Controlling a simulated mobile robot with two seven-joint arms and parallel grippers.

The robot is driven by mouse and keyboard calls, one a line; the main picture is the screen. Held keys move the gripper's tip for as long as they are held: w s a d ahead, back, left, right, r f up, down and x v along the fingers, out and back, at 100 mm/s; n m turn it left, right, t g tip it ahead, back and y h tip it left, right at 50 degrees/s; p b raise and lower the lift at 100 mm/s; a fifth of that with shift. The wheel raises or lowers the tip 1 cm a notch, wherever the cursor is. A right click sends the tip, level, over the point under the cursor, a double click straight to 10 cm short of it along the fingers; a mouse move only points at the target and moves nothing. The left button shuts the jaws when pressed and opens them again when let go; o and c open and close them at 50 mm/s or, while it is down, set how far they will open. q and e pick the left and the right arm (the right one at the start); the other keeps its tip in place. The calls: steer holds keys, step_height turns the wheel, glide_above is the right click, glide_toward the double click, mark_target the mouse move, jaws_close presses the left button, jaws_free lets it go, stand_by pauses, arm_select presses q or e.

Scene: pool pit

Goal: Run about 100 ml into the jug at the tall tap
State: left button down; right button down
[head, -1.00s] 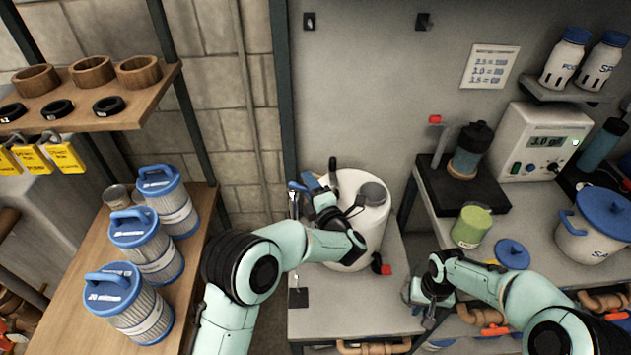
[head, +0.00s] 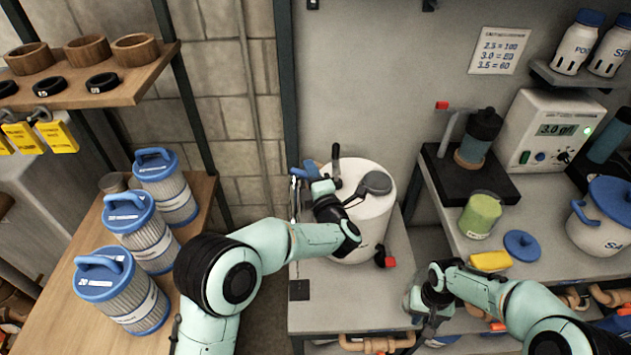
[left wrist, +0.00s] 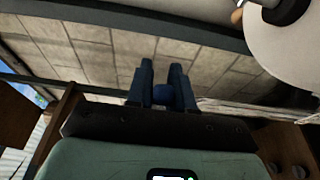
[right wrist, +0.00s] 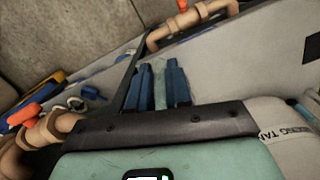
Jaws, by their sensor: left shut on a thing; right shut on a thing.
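A white drum (head: 362,225) stands on the middle bench, with a low red-ended tap (head: 388,262) at its front right. My left gripper (head: 312,170) is at the drum's upper left, near a slim upright metal piece (head: 294,198). My right gripper (head: 432,312) is low at the bench's right edge. In the right wrist view my right gripper (right wrist: 160,85) is shut on a pale, see-through thing (right wrist: 158,82), possibly the jug's handle. The rest of the jug is hard to make out.
A dark square (head: 299,290) lies on the bench front. A green cup (head: 480,215), yellow block (head: 490,262), blue lid (head: 522,245) and white pot (head: 588,235) stand on the right bench. Blue-topped filters (head: 140,245) stand at left. Orange-handled pipes (head: 375,344) run below.

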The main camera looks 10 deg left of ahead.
arm_select(q)
steer(key=h+b, duration=0.1)
steer(key=m+t+h+b, duration=0.1)
steer(key=b, duration=0.1)
steer(key=shift+s+f+m, duration=0.25)
steer(key=shift+s+m, duration=0.05)
steer(key=shift+s, duration=0.1)
steer(key=shift+r+b, duration=0.1)
steer(key=shift+b, duration=0.25)
arm_select(e)
steer(key=f, duration=0.3)
steer(key=s+f, duration=0.1)
steer(key=f, duration=0.1)
steer(key=shift+f, duration=0.2)
arm_select(q)
steer(key=shift+r, duration=0.1)
steer(key=c, duration=1.1)
jaws_free()
steer(key=shift+r, duration=0.1)
